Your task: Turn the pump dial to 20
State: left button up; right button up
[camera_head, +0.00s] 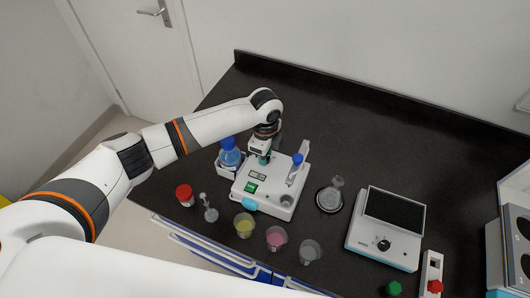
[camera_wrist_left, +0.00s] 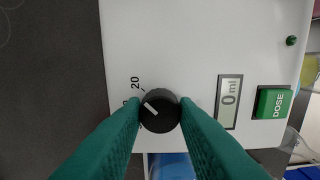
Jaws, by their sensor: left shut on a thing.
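The white pump (camera_head: 285,205) stands on the dark bench in the head view, below my left gripper (camera_head: 264,158). In the left wrist view its black round dial (camera_wrist_left: 160,112) sits between the two teal fingertips of my left gripper (camera_wrist_left: 160,106), which is shut on it. The dial's white mark points to the upper left. The printed "20" (camera_wrist_left: 136,83) is just above and left of the dial; another label beside it is partly hidden by a finger. The pump's display (camera_wrist_left: 229,102) reads 0 ml, beside a green DOSE button (camera_wrist_left: 272,103). My right gripper is not in view.
A blue-capped bottle (camera_head: 229,155) stands left of the pump. Several cups, including a yellow one (camera_head: 244,226) and a pink one (camera_head: 276,239), line its front. The bench behind is clear.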

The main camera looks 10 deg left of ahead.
pick_arm(q)
jog(key=o, duration=1)
notch_tip(320, 180, up, 12)
jog(key=b, duration=0.3)
